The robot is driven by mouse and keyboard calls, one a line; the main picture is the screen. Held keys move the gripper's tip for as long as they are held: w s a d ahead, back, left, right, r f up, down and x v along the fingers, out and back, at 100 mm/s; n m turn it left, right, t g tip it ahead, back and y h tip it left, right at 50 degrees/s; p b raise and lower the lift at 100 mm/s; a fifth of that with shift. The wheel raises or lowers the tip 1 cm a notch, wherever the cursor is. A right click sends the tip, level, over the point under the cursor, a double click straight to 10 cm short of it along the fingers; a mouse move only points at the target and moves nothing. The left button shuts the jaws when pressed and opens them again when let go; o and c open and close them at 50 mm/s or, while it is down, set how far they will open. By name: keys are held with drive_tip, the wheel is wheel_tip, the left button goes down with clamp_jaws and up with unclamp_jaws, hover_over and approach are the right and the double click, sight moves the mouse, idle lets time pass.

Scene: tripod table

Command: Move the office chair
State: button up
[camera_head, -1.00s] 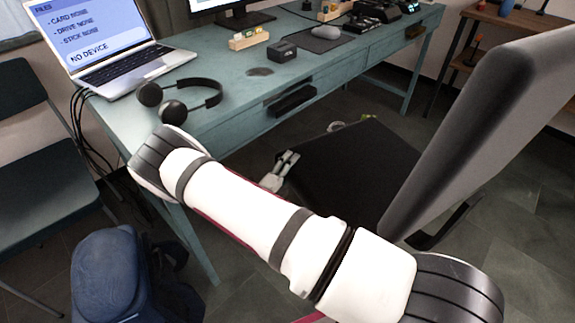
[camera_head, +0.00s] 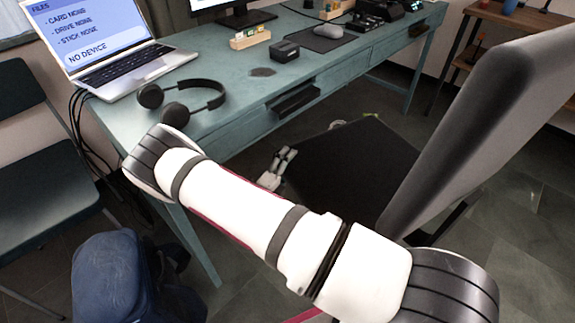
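The office chair stands at the right, with its grey backrest (camera_head: 480,130) upright and close to me. Its dark seat (camera_head: 345,165) lies in front of the desk, partly behind the backrest and my arm. The chair's base is mostly hidden. My arm crosses the lower middle of the view. My gripper (camera_head: 285,157) is low beside the left edge of the seat, appearing at or very near it. Its light fingers are small in the picture; I cannot tell if they touch or grip the seat.
A teal desk (camera_head: 225,125) runs across the back, bearing a laptop (camera_head: 110,65), headphones (camera_head: 180,97) and a mouse (camera_head: 329,29). A dark chair (camera_head: 45,190) stands at the left, and a blue backpack (camera_head: 110,280) lies lower left. Floor at the right is open.

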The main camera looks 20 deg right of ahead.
drive_tip(key=shift+s, duration=0.1)
drive_tip(key=v, duration=1.2)
drive_tip(key=shift+o, duration=0.2)
